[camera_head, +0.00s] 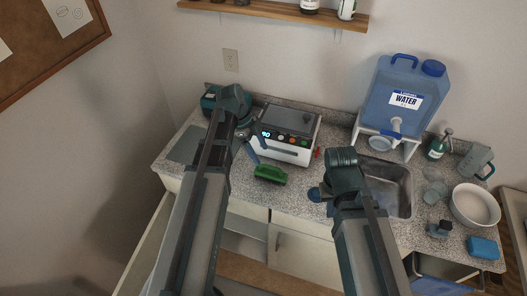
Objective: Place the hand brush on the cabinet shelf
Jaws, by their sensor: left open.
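A green hand brush (270,174) lies on the speckled counter, in front of a white appliance. My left gripper (256,148) is just above and to the left of the brush, open, with its blue fingers apart and nothing seen between them. My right gripper (316,194) is over the counter by the sink's left edge; its jaws are too small and covered to read. The cabinet (299,248) is under the counter. A pale door stands open at left, and part of a shelf (243,245) shows between my arms.
The appliance (287,151) stands behind the brush. A sink (395,185), a water jug (402,95) on a white stand, a white bowl (475,205), a soap bottle (438,147) and a blue sponge (483,248) are at right. A wall shelf (280,11) is above.

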